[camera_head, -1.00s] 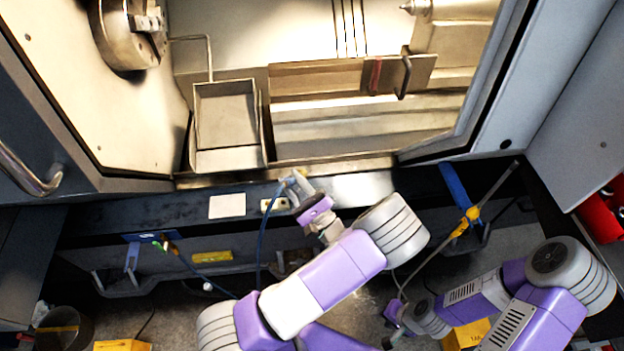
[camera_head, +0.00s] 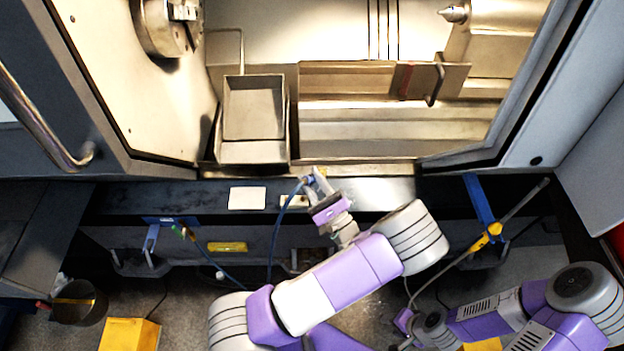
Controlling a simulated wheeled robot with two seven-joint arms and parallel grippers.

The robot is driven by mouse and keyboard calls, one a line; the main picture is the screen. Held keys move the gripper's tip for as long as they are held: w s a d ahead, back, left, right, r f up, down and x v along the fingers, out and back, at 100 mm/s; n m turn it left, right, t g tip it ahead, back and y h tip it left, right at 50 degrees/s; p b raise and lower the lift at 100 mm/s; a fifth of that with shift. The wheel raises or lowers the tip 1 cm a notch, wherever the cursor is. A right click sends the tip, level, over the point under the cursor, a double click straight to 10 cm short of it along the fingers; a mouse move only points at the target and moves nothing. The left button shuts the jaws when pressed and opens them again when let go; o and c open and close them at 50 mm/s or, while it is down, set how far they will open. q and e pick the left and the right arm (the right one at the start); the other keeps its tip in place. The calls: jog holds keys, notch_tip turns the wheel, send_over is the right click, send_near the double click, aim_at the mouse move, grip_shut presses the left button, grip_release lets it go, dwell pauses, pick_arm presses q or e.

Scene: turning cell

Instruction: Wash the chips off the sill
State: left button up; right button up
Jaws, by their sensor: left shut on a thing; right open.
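The metal sill (camera_head: 375,170) runs along the front lower edge of the lathe opening. Chips on it are too small to make out. My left gripper (camera_head: 317,182) is shut on the blue fitting at the end of a blue hose (camera_head: 275,235), just in front of the sill. The fitting's tip is close to the sill's edge; I cannot tell whether it touches. My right gripper (camera_head: 403,324) is open, low in the picture at the lower right, well away from the sill, and partly hidden.
A metal tray (camera_head: 285,125) stands inside the opening at left, below the chuck (camera_head: 165,25). A grey rod with a yellow grip (camera_head: 488,234) leans by a blue bracket (camera_head: 478,200). A yellow box (camera_head: 128,333) and dark bucket (camera_head: 78,300) stand at lower left.

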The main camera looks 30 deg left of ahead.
pick_arm(q)
jog(key=shift+d, duration=0.1)
jog(key=w+d+p, duration=0.2)
jog(key=w+d, duration=0.2)
jog(key=d, duration=0.3)
jog(key=w+d+p, duration=0.2)
jog(key=w+d, duration=0.3)
jog(key=d, duration=0.3)
jog(key=shift+w+d, duration=0.15)
dwell(2.1)
dwell(0.5)
